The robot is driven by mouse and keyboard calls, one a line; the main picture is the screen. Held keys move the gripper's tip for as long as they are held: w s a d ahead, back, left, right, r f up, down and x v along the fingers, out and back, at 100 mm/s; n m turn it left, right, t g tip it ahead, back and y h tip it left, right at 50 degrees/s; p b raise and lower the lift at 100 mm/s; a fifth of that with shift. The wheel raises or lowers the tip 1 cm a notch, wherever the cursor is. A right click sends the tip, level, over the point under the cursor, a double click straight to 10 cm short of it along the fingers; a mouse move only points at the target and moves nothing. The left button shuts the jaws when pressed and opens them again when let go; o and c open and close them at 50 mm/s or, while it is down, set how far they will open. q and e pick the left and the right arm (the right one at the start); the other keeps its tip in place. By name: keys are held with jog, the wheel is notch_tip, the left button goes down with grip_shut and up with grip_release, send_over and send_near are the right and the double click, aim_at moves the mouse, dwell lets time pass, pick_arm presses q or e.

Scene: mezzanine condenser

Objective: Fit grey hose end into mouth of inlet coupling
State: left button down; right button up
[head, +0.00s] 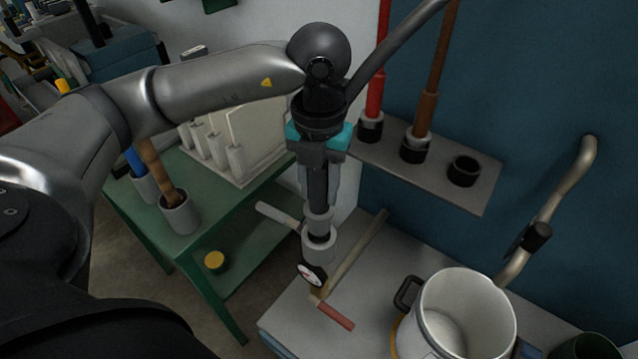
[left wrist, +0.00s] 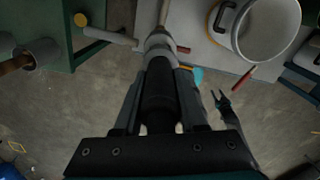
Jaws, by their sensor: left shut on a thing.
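My left gripper (head: 318,185) points straight down and is shut on the hose end, a dark cylinder (left wrist: 158,88) with a pale grey collar (head: 318,221) at its lower end. The grey hose (head: 393,48) runs from the gripper up to the right. The inlet coupling (head: 319,247) is a short grey cup with a dark mouth, directly below the collar. The hose end is upright and roughly in line with the mouth. I cannot tell whether its tip is inside or just above. The coupling is partly hidden behind the hose end in the left wrist view (left wrist: 160,40).
A round gauge (head: 311,274) is at the coupling's front. A white pot (head: 462,310) and a red-handled tool (head: 336,316) are on the grey bench. A wall shelf (head: 475,196) with sockets is behind right. A green table (head: 190,238) stands left.

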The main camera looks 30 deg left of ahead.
aim_at(319, 214)
pick_arm(q)
jog(key=shift+f+b, duration=3.05)
jog(key=shift+f, duration=0.4)
jog(key=shift+c, duration=2)
grip_release()
notch_tip(319, 214, up, 15)
jog(key=p, duration=0.3)
jog(key=shift+r, duration=0.15)
